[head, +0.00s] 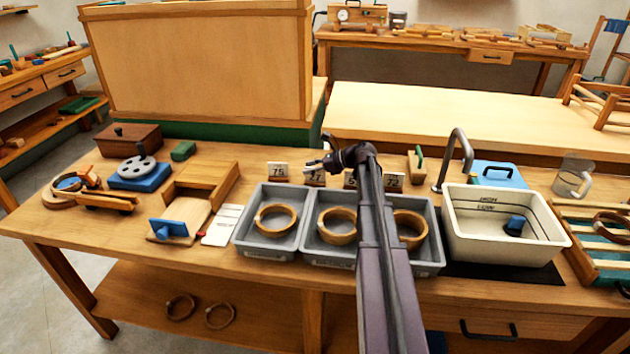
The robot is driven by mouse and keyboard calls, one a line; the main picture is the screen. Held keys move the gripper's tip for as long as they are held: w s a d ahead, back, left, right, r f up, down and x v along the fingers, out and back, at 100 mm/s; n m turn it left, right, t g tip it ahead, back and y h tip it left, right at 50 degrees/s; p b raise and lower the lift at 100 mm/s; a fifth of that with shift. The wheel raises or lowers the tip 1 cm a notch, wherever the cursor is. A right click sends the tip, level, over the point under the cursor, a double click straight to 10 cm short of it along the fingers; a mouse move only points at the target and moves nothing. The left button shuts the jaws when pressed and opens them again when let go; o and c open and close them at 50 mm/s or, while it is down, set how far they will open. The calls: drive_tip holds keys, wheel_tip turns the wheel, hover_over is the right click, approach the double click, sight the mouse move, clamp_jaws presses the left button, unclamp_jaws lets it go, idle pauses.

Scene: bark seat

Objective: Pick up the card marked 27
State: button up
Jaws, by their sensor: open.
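The leftmost card (278,169) reads 75. The second card (314,177) shows a 7 as its last digit; its first digit is not clear. The third card (349,180) is mostly hidden behind my arm and seems to start with 5. The rightmost card (394,181) reads 72. No card reads clearly as 27. My gripper (318,155) is open, pointing left, just above and close to the second card. I cannot tell whether it touches.
Grey trays (298,250) with wooden rings stand in front of the cards. A white basin (480,252) with a tap (457,150) is at right. A wooden box (205,180) and a blue-based disc tool (140,176) are at left. A tall panel (200,65) rises behind.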

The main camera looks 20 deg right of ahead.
clamp_jaws()
drive_tip(key=shift+r, duration=0.2)
idle(0.3)
wheel_tip(320, 180, up, 10)
drive_tip(key=p, duration=1)
drive_tip(key=shift+f, duration=0.15)
idle(0.4)
